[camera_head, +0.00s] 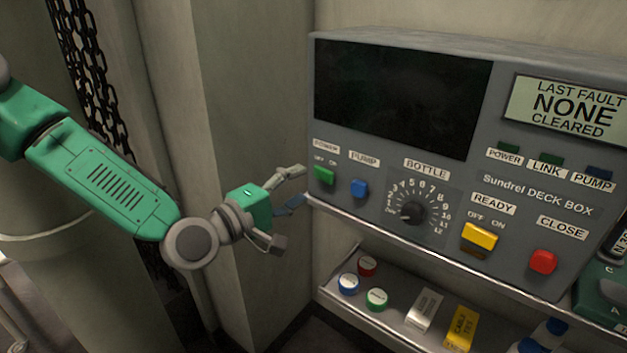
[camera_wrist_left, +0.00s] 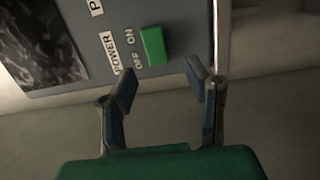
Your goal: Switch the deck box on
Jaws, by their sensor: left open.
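The grey deck box (camera_head: 460,185) hangs on the wall, with a dark screen (camera_head: 400,95) at its upper left. Its green power switch (camera_head: 324,175) sits at the lower left under the labels POWER and OFF/ON. In the left wrist view the green switch (camera_wrist_left: 154,46) shows beside the ON and OFF marks, just beyond my fingertips. My left gripper (camera_head: 290,190) is open and empty, just left of the switch and apart from it. The left wrist view shows its two spread fingers (camera_wrist_left: 165,82). My right gripper is not in view.
A blue pump button (camera_head: 359,187), a bottle dial (camera_head: 412,212), a yellow ready switch (camera_head: 479,237) and a red close button (camera_head: 543,262) are on the panel. Chains (camera_head: 85,60) hang at left.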

